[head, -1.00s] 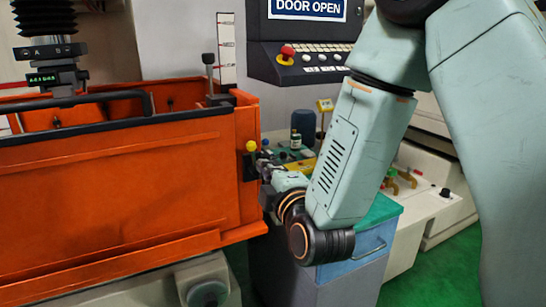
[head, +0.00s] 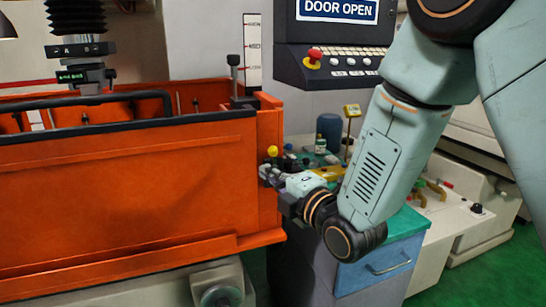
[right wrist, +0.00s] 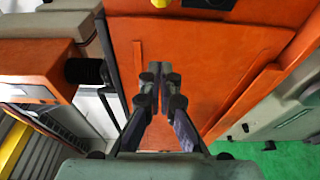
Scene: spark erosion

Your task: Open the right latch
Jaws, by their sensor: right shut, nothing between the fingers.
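The right latch (head: 272,151), with a yellow knob, sits at the right end of the orange tank (head: 130,195). Its black lower part is mostly hidden behind my gripper in the head view. My right gripper (head: 265,174) is just below and in front of the yellow knob. In the right wrist view my gripper (right wrist: 160,78) has its fingers together with nothing between them, facing the orange panel (right wrist: 205,60). The yellow knob (right wrist: 160,3) is cut off at that view's top edge, apart from the fingertips. My left gripper is not in view.
A control panel (head: 333,68) with a red button hangs behind the tank. A cabinet (head: 375,265) with small bottles on top stands right of the tank, close behind my right forearm. A black lever (head: 234,75) stands at the tank's back corner.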

